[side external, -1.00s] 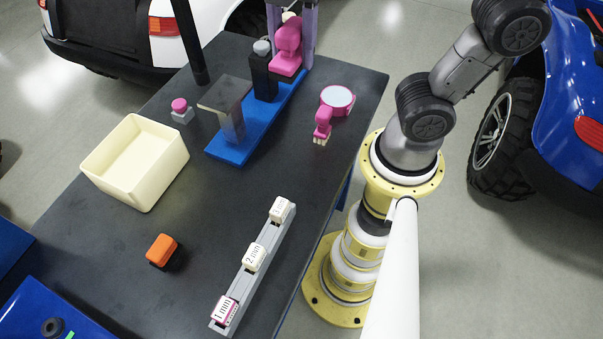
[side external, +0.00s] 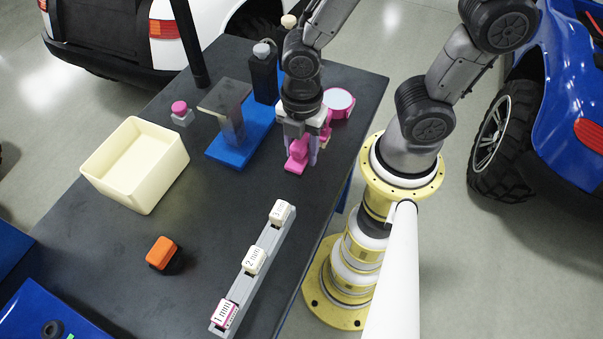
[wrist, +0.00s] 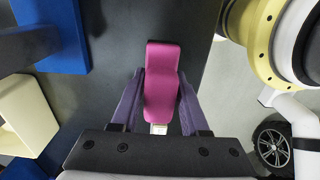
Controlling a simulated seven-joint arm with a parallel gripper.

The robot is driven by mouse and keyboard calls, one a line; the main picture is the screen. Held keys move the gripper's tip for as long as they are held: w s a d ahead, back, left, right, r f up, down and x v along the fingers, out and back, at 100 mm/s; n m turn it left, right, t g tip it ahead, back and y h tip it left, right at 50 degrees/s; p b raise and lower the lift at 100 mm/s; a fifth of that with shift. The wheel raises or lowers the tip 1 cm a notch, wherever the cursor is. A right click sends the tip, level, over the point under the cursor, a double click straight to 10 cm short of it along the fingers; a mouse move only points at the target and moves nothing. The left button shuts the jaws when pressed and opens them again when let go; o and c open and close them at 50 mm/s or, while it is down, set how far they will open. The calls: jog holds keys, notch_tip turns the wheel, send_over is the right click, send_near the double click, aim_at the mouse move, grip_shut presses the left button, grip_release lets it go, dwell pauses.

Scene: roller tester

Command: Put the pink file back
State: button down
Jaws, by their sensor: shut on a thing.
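My gripper (side external: 300,150) points down over the right part of the dark table, with its purple fingers shut on a pink piece (side external: 297,157). In the wrist view the pink piece (wrist: 161,85) lies between the fingers (wrist: 160,105), with a small pale end near the gripper body. I cannot tell whether it touches the table. A pink round holder with a pale disc on top (side external: 340,102) stands just behind and right of my gripper. The smaller pink part beside it is mostly hidden by my gripper.
A blue base (side external: 232,147) with a grey plate and a dark post stands to the left. A cream bin (side external: 135,185), a pink-topped button (side external: 180,108) and an orange block (side external: 162,252) are further left. A grey rail (side external: 240,285) with labelled blocks lies in front. The table between is clear.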

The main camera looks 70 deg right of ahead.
jog(key=shift+f, duration=3.35)
jog(key=shift+f, duration=0.1)
jog(key=shift+c, duration=2)
grip_release()
